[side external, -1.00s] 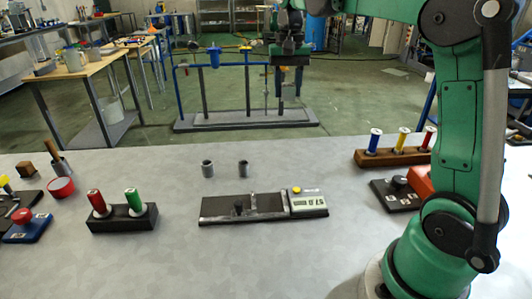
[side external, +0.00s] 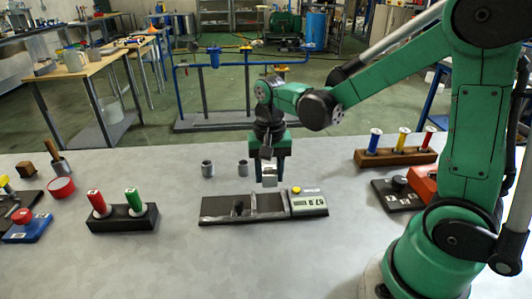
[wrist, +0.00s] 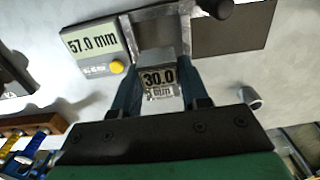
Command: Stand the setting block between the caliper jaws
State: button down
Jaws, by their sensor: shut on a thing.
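My gripper (side external: 270,176) is shut on the setting block (wrist: 158,78), a small grey block with a label reading 30.0 mm. In the side view the block (side external: 269,173) hangs upright between the fingers, above and just behind the caliper. The caliper (side external: 226,211) lies on the table on a dark base, with a black knob, metal jaws and a display (side external: 309,202). In the wrist view the display (wrist: 90,38) reads 57.0 mm beside a yellow button. The jaws (wrist: 165,22) stand apart just beyond the block. Their exact height gap to the block cannot be told.
Two grey cups (side external: 207,168) stand behind the caliper, one close to my gripper's left. A wooden rack (side external: 395,158) and a dark box with a knob (side external: 397,194) are at right. The front table is clear.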

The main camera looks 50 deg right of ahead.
aim_at(270, 204)
jog(key=shift+f, duration=2.55)
jog(key=shift+f, duration=0.6)
jog(key=shift+c, duration=1.8)
grip_release()
jog(key=shift+c, duration=1)
jog(key=shift+o, duration=0.6)
jog(key=shift+c, duration=0.2)
